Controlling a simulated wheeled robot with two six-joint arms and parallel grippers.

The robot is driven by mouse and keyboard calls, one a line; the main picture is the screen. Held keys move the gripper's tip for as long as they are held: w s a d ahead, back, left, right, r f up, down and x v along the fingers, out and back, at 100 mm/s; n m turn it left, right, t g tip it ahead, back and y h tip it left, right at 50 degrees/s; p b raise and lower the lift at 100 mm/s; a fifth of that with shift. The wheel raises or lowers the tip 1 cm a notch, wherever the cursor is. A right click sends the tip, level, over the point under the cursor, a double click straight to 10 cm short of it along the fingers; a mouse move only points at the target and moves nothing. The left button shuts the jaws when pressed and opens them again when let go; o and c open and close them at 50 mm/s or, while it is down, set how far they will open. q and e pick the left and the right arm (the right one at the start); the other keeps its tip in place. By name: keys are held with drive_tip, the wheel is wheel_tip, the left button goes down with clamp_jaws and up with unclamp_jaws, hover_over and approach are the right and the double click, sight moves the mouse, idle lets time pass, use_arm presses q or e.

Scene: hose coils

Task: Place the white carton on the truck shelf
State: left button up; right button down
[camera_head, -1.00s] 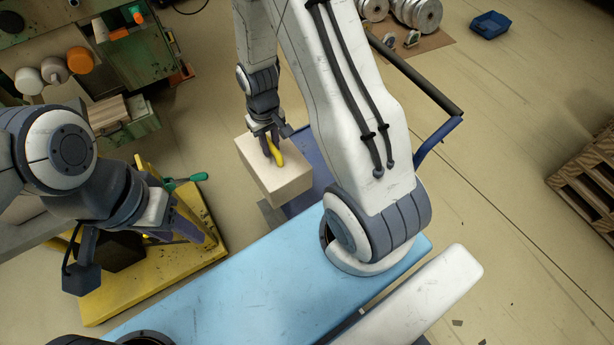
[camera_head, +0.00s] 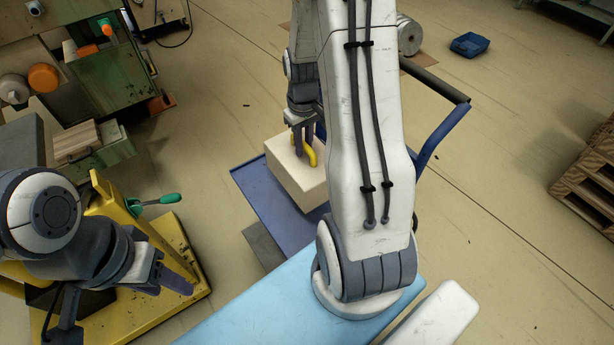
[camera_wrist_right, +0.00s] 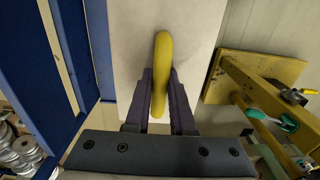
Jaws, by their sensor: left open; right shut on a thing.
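The white carton (camera_head: 292,176) is a pale box with a yellow handle (camera_head: 311,148) on top. My right gripper (camera_head: 303,150) is shut on that handle, and it shows in the right wrist view (camera_wrist_right: 160,95) too, with the carton's pale top (camera_wrist_right: 140,45) beyond. The truck's blue shelf (camera_head: 262,195) lies under and beside the carton in the head view. I cannot tell whether the carton touches it. My right arm hides part of the truck. My left gripper (camera_head: 168,282) is open and empty at the lower left, over the yellow cart.
The truck's blue handle frame (camera_head: 445,130) rises to the right. The yellow cart (camera_head: 187,240), with a green-handled tool (camera_head: 155,201), stands at left. A green machine (camera_head: 100,85) is at upper left, wooden pallets (camera_head: 590,190) at far right. Floor between truck and pallets is clear.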

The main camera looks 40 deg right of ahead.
drive_tip(key=w+f, duration=0.2)
drive_tip(key=w, duration=0.1)
drive_tip(key=w+f, duration=0.2)
drive_tip(key=w, duration=0.2)
drive_tip(key=w+f+p, duration=0.1)
drive_tip(key=w+f, duration=0.1)
drive_tip(key=w, duration=0.2)
drive_tip(key=shift+f, duration=2.3)
drive_tip(key=c, duration=0.8)
unclamp_jaws()
drive_tip(key=shift+f, duration=0.1)
drive_tip(key=shift+o, duration=0.2)
